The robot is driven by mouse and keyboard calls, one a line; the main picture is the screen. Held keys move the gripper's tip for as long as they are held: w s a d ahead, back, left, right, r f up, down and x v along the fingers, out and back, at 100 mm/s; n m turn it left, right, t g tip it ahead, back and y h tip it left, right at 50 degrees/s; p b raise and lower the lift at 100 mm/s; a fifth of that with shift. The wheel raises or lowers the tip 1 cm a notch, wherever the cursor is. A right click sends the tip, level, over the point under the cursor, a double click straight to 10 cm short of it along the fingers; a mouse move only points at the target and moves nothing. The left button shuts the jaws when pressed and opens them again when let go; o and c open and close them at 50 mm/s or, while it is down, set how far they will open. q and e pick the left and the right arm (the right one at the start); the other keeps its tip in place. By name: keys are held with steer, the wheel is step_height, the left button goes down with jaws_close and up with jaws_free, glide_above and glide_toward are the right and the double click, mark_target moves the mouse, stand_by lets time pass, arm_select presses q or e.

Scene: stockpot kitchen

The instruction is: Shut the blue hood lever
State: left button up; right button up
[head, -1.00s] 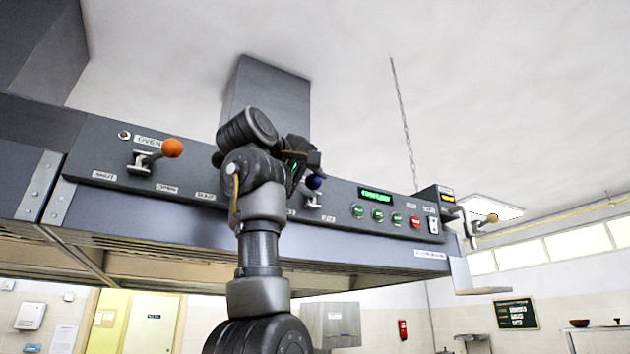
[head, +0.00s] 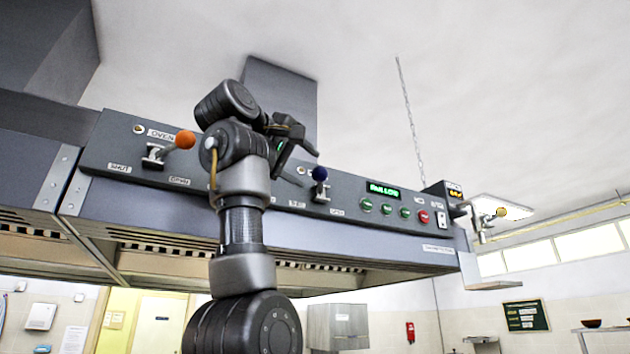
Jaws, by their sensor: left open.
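The blue hood lever (head: 320,174) has a dark blue ball knob on a metal mount, right of the middle of the grey hood panel (head: 100,150). Its knob points up. My left gripper (head: 289,163) is open and empty, just left of the blue knob and apart from it. My left forearm and wrist hide part of the panel and some labels left of the lever. A label below and right of the lever is too small to read surely. My right gripper is not in view.
An orange-knobbed lever (head: 185,140) sits on the panel's left, close to my wrist. Right of the blue lever are a green display (head: 384,191), several green buttons and a red button (head: 424,216).

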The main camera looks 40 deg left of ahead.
arm_select(q)
steer(key=s, duration=0.2)
steer(key=s+d+b, duration=0.1)
steer(key=s, duration=0.2)
steer(key=shift+s, duration=0.15)
stand_by(0.3)
